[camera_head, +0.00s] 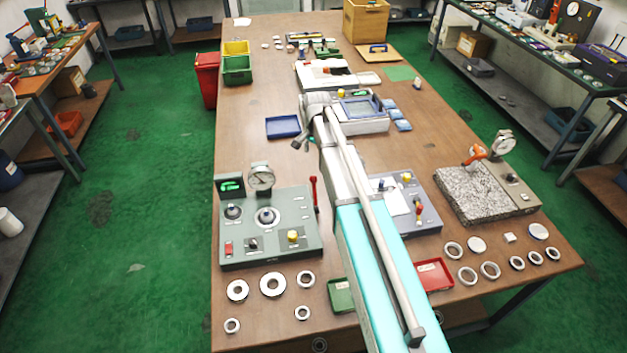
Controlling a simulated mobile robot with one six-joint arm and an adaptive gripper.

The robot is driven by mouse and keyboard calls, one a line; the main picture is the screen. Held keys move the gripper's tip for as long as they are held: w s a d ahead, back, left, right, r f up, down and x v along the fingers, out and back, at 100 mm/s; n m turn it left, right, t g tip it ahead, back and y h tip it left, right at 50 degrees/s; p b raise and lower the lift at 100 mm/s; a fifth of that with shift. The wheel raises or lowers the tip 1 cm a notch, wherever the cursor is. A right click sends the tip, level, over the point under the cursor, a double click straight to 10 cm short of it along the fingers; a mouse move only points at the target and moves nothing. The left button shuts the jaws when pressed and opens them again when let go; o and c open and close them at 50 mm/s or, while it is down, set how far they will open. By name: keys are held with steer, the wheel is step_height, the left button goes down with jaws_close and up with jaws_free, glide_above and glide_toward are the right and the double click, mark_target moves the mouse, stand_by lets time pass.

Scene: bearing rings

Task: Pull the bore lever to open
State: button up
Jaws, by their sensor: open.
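A red upright lever (314,192) stands at the right edge of the grey-green gauge panel (290,258); it looks like the bore lever, but no label is readable. The panel carries a round dial, a green display, a central round fixture and knobs. My arm reaches over the table from the front. My gripper (303,143) is small in view at the arm's far end, beyond the panel and the lever. It is open, apart from the lever, and partly hidden by my wrist.
A grey panel (427,222) with a red-and-yellow lever is partly behind my arm. A granite plate (470,205) with an orange handle stands right. Several metal rings, a green tray (340,296) and a red tray (434,275) lie in front. Bare tabletop (250,140) lies left of my gripper.

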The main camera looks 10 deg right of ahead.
mark_target(314, 176)
steer(key=shift+w+a+f+b, duration=0.1)
steer(key=shift+f+b, duration=5.4)
steer(key=shift+f, duration=0.3)
jaws_close()
